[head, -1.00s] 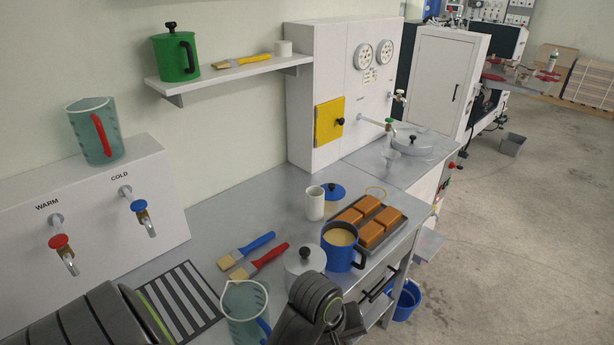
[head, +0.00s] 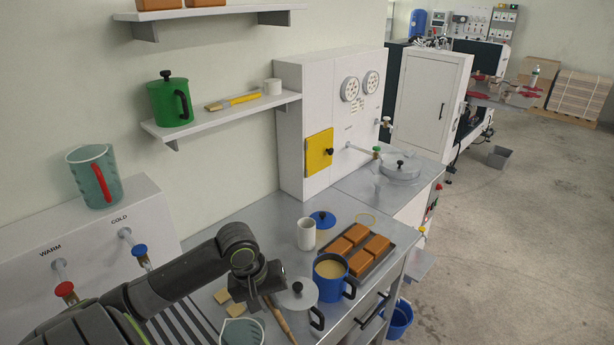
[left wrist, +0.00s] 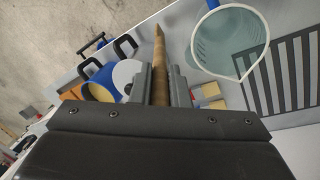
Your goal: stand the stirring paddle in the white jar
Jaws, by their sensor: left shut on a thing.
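The white jar (head: 307,233), a plain upright cylinder, stands on the metal bench near the wall cabinet, left of the tray of brown blocks. My left gripper (head: 262,292) is in front of it and nearer me, left of the blue mug. It is shut on the wooden stirring paddle (head: 281,320), which slants down toward the bench front. The left wrist view shows the paddle (left wrist: 160,60) between the fingers (left wrist: 158,88), its tapered end pointing away. The rest of it is hidden by the gripper. My right gripper is out of view.
A blue lid (head: 323,219) lies beside the jar. The block tray (head: 386,255) is to the right. Bare bench lies left of the jar.

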